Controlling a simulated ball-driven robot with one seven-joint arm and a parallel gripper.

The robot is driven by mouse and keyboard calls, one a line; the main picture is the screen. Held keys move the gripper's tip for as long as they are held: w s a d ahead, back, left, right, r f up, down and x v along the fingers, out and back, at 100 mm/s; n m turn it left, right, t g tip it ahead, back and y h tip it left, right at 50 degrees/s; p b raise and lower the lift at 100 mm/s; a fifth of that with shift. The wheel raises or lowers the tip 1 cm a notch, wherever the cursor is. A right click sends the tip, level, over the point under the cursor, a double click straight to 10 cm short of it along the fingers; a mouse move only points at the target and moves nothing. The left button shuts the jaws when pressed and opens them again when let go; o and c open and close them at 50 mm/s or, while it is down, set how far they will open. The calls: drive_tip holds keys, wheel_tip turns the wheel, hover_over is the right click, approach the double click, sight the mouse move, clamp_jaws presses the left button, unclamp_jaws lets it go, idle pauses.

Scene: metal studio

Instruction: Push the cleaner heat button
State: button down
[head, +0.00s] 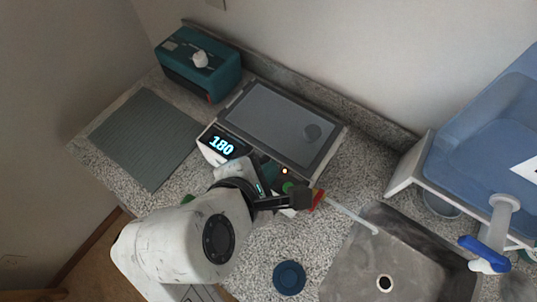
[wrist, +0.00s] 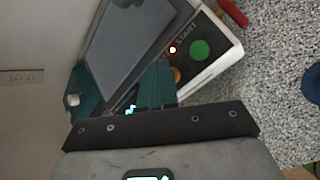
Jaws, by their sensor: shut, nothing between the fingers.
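The cleaner (head: 280,118) stands on the speckled counter. It has a grey lid, a display (head: 222,146) reading 180, and a small lit orange lamp (head: 285,171). In the wrist view its front panel shows a green button (wrist: 199,50) beside the word START. An orange button (wrist: 178,75), probably the heat button, is partly covered by my fingers, so its label cannot be read. My gripper (wrist: 157,66) is shut and empty, its teal fingertips over the panel just left of the orange button. I cannot tell whether they touch the panel. In the head view my arm hides part of the panel.
A teal box (head: 190,72) with a white knob stands behind a grey ribbed mat (head: 147,138) at left. A red-handled tool (head: 318,199) lies right of the cleaner, by the sink (head: 410,255). A blue tank (head: 490,150) stands far right. A blue round lid (head: 289,277) lies in front.

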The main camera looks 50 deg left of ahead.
drive_tip(key=shift+f, duration=0.15)
idle(0.3)
drive_tip(key=shift+r+p, duration=0.7)
drive_tip(key=shift+p, duration=0.5)
wheel_tip(320, 180, up, 2)
drive_tip(key=p, duration=0.3)
drive_tip(key=shift+r, duration=0.25)
drive_tip(key=shift+r+p, duration=0.6)
drive_tip(key=shift+r, duration=1.1)
